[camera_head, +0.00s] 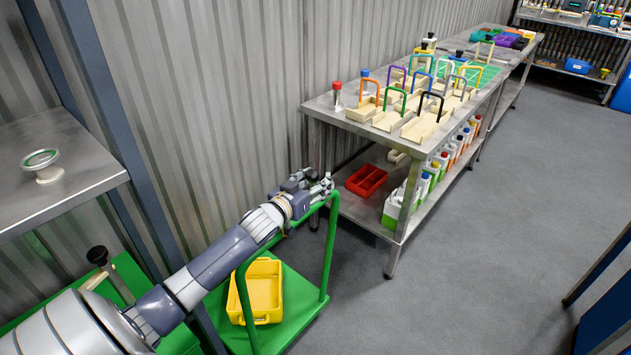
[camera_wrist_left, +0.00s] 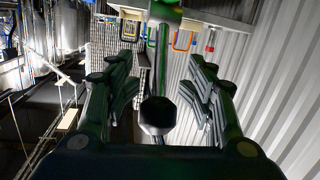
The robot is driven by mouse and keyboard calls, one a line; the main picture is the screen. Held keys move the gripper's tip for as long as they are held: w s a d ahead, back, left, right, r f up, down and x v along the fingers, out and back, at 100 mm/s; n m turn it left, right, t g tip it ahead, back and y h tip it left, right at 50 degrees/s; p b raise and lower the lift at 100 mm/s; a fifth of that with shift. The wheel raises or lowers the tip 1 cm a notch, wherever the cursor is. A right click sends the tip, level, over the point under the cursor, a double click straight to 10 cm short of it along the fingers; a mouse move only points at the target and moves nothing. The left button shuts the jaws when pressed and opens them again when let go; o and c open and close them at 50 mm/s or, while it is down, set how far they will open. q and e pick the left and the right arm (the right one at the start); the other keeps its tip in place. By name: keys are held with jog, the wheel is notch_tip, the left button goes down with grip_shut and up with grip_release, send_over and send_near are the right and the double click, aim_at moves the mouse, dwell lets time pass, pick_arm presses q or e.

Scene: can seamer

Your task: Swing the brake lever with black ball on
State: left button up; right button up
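In the head view my left gripper (camera_head: 322,186) is at the top bar of the green cart's handle (camera_head: 328,240). In the left wrist view its fingers (camera_wrist_left: 160,95) are spread apart on both sides of a dark, faceted ball (camera_wrist_left: 158,115) with a thin rod; I see no finger touching it. Part of a green bar (camera_wrist_left: 165,14) shows beyond. Another black knob (camera_head: 97,256) on a slanted grey shaft stands at the lower left of the head view, its lower end partly hidden. I cannot tell which black ball is the brake lever's. My right gripper is out of view.
A yellow crate (camera_head: 263,285) lies on the cart. A steel table (camera_head: 345,122) with wooden carriers stands to the right, a red tray (camera_head: 366,180) on its lower shelf. A corrugated wall (camera_head: 230,90) runs behind my arm. Grey floor (camera_head: 460,270) is clear at right.

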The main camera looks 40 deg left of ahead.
pick_arm(q)
jog(key=s+r, duration=0.1)
jog(key=s, duration=1.1)
jog(key=shift+d+r, duration=0.3)
jog(key=shift+d, duration=0.15)
jog(key=shift+f, duration=0.1)
